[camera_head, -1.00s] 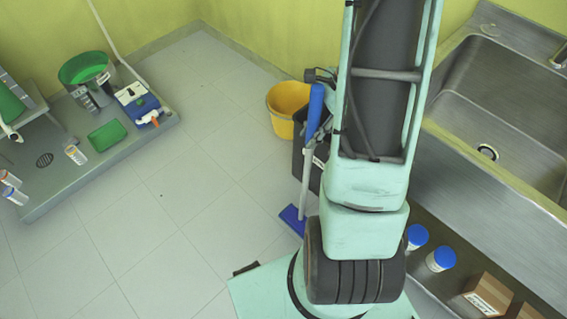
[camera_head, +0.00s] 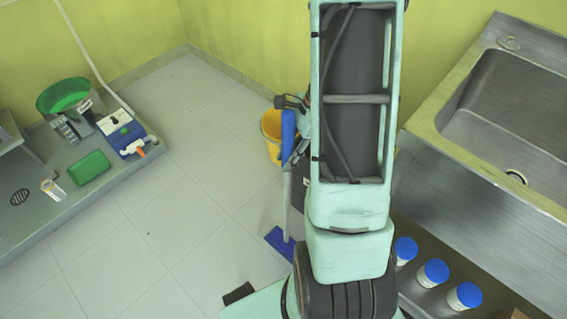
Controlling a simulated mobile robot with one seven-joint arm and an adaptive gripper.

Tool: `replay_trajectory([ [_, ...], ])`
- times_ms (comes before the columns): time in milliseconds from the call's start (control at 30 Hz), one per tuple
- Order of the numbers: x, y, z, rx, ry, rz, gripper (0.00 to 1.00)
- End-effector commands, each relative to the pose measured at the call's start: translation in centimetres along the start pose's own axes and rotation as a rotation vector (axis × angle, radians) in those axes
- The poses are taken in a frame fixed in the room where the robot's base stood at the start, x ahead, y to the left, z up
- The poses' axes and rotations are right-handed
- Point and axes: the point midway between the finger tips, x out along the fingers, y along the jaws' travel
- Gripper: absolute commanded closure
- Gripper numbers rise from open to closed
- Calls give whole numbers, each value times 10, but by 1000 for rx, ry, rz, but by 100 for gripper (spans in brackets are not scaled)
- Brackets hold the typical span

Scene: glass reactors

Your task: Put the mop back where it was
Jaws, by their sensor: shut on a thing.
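My gripper (camera_head: 297,152) is mostly hidden behind the handle and my arm. It is shut on the mop at the handle.
A steel sink (camera_head: 500,110) is at the right, with several blue-capped jars (camera_head: 433,272) on a lower shelf. A grey platform (camera_head: 115,165) with lab items is at the left. The tiled floor between is clear.

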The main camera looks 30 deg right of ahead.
Motion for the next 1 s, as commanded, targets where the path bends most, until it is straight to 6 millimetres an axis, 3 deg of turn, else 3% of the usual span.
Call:
replay_trajectory([
  [333,34,0,-10,3,-1,-3,100],
  [800,39,0,-11,4,-1,-3,100],
  [833,39,1,-12,5,0,-2,77],
  [1000,38,1,-11,5,0,-2,61],
])
